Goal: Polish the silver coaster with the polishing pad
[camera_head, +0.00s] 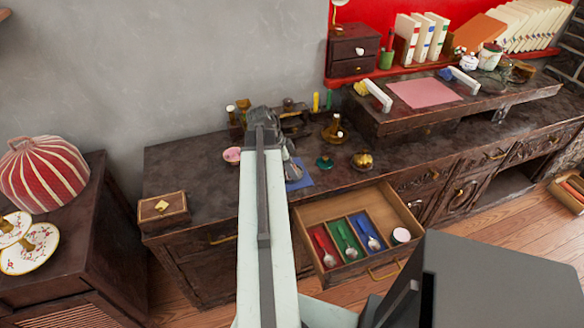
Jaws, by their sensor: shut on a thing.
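My gripper (291,168) is at the end of my arm, low over the dark wooden counter (200,165), at the left part of a blue cloth (304,179). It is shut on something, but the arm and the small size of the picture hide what. I cannot make out the silver coaster or the polishing pad; the spot under my gripper is covered.
An open drawer (317,211) below holds red, green and blue compartments with spoons, and a round white-topped tin (401,235). A pink dish (232,155), a teal-based item (324,162) and a brass pot (362,160) stand nearby. A wooden box (163,208) is at left.

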